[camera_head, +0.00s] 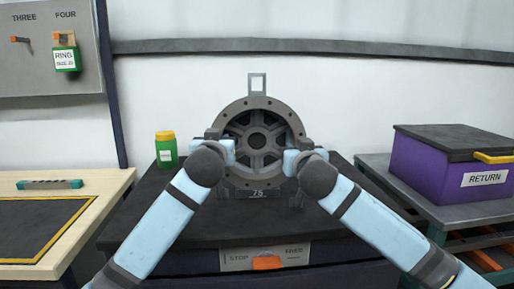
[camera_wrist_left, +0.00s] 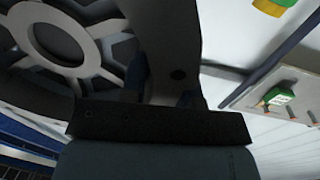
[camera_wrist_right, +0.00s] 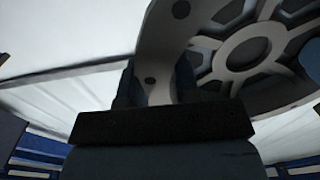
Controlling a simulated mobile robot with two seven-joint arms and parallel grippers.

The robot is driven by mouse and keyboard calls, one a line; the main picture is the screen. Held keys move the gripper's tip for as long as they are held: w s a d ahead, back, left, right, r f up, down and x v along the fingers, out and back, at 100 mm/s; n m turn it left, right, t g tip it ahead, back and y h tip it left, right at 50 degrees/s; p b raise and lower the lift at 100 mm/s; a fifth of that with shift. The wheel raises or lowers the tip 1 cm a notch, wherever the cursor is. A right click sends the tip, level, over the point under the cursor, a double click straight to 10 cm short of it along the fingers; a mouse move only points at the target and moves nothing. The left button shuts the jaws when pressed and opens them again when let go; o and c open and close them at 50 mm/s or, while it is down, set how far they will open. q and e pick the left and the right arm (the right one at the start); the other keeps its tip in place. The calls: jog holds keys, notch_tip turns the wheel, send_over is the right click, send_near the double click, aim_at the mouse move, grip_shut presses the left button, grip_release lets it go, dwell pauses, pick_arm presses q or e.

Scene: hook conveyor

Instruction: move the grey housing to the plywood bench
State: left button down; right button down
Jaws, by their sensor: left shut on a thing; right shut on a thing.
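The grey housing (camera_head: 257,106) is a round, spoked ring with bolt holes, a square lug on top and a plate marked 75 at its foot. It stands upright over the dark conveyor top in the head view; I cannot tell whether its foot touches. My left gripper (camera_head: 222,150) is shut on its left side, and my right gripper (camera_head: 294,158) is shut on its right side. The housing's rim and spokes also show close up in the left wrist view (camera_wrist_left: 88,38) and the right wrist view (camera_wrist_right: 238,52). The plywood bench (camera_head: 112,183) is at the left, with a yellow-edged dark mat.
A green jar with a yellow lid (camera_head: 166,150) stands left of the housing. A teal-ended tool (camera_head: 50,184) lies on the bench. A purple RETURN box (camera_head: 440,180) is on a table at the right. A STOP/FREE panel with an orange lever (camera_head: 266,262) is in front.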

aim_at(300, 133)
pick_arm(q)
jog(key=shift+a+r, duration=0.1)
jog(key=shift+r, duration=0.05)
pick_arm(e)
jog(key=shift+d, duration=0.15)
